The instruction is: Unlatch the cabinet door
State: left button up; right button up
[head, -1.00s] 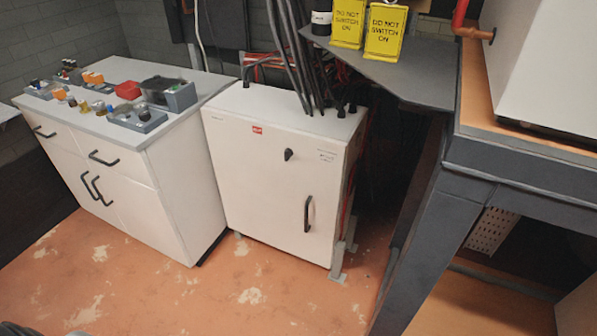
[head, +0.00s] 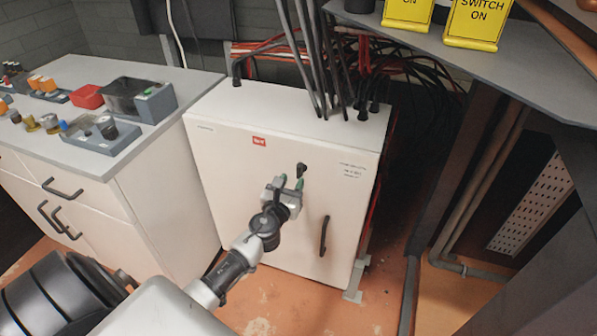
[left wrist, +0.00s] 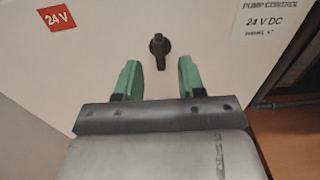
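The white cabinet (head: 230,175) stands in the middle of the head view with its door shut. A small black latch knob (head: 301,169) is on the upper part of the door, and a black vertical handle (head: 324,236) is lower right. My left gripper (head: 290,182) is just in front of the door, below the knob. In the left wrist view, its green fingers (left wrist: 158,78) are open and empty. The latch knob (left wrist: 159,50) points downward there, ahead of the fingertips and between their lines, apart from both. My right gripper is not in view.
Black cables (head: 310,60) rise from the cabinet top. A grey shelf (head: 470,55) with yellow signs (head: 478,22) overhangs at the right. Orange floor (head: 270,310) lies in front.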

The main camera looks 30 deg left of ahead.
aim_at(298, 171)
pick_arm(q)
jog(key=x, duration=0.5)
jog(key=shift+w+a+f+b, duration=0.1)
jog(key=shift+w+b, duration=0.25)
grip_shut()
